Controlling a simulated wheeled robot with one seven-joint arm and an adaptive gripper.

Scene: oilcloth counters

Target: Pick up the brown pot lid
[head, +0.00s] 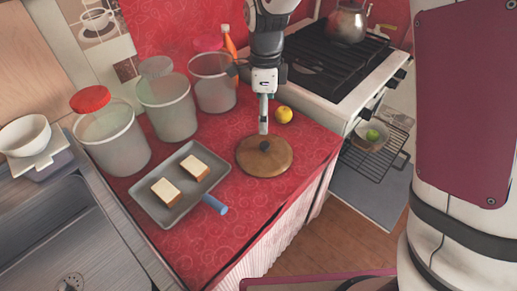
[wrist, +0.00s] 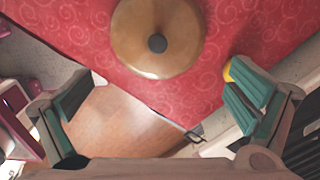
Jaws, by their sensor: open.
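The brown pot lid (head: 263,159) lies flat on the red oilcloth counter, with a dark round knob (head: 265,146) at its centre. It also shows in the wrist view (wrist: 150,50), at the top middle, with its dark knob (wrist: 157,43) facing up. My gripper (head: 263,128) is above the counter at the lid's far edge in the head view. In the wrist view my gripper (wrist: 160,100) has its two green-padded fingers spread wide and nothing between them. The lid appears beyond the fingertips, and no contact with it can be seen.
A grey tray (head: 150,205) with two pale-topped brown pieces lies left of the lid, beside a blue cylinder (head: 215,204). A lemon (head: 284,114) sits behind the lid. Several canisters (head: 167,105) line the back left. The stove (head: 330,75) stands right; the counter's front edge is near.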

